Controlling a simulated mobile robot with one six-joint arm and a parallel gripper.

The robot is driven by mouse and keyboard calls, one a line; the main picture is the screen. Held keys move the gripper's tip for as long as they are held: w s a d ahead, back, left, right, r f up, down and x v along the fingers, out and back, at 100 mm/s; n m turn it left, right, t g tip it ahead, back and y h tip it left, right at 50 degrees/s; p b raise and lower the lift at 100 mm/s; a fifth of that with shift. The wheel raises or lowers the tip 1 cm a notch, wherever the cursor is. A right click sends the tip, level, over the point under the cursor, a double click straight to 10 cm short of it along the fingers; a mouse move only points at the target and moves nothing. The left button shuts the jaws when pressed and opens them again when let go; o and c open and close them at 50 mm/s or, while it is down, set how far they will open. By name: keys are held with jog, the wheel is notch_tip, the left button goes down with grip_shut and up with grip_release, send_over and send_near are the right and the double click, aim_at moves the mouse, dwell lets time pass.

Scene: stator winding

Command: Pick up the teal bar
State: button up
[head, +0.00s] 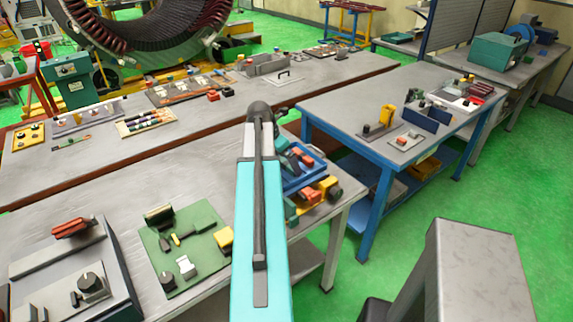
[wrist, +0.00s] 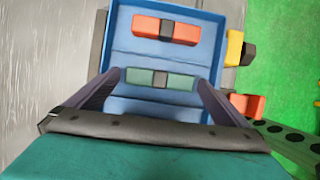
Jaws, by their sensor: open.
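The teal bar (wrist: 142,78) lies crosswise in a blue tray (wrist: 165,107) in the wrist view, with a dark band around its middle. My gripper (wrist: 159,80) is open, one dark finger toward each end of the bar. I cannot tell how high the fingertips are above it or whether they touch it. In the head view, my arm hides part of the blue tray (head: 318,182), and I cannot make out the teal bar or my gripper there.
An orange bar (wrist: 147,28) with a grey band lies in the same tray, beyond the teal bar. Yellow (wrist: 234,48) and orange (wrist: 246,105) pieces sit right beside the tray. A green mat (head: 205,262) with small parts lies left of my arm. The bench edge is close on the right.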

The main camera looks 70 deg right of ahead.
aim_at(285, 164)
jog(key=shift+d+f, duration=0.1)
jog(key=shift+f, duration=0.2)
dwell(0.4)
jog(key=c, duration=1)
jog(key=shift+r, duration=0.15)
jog(key=shift+c, duration=0.2)
jog(key=shift+r+b, duration=0.8)
jog(key=shift+r, duration=0.85)
jog(key=a+r+b, duration=0.1)
jog(key=a+b, duration=0.3)
jog(key=a, duration=1.2)
jog(key=shift+w+r, duration=0.2)
jog(key=shift+r, duration=0.05)
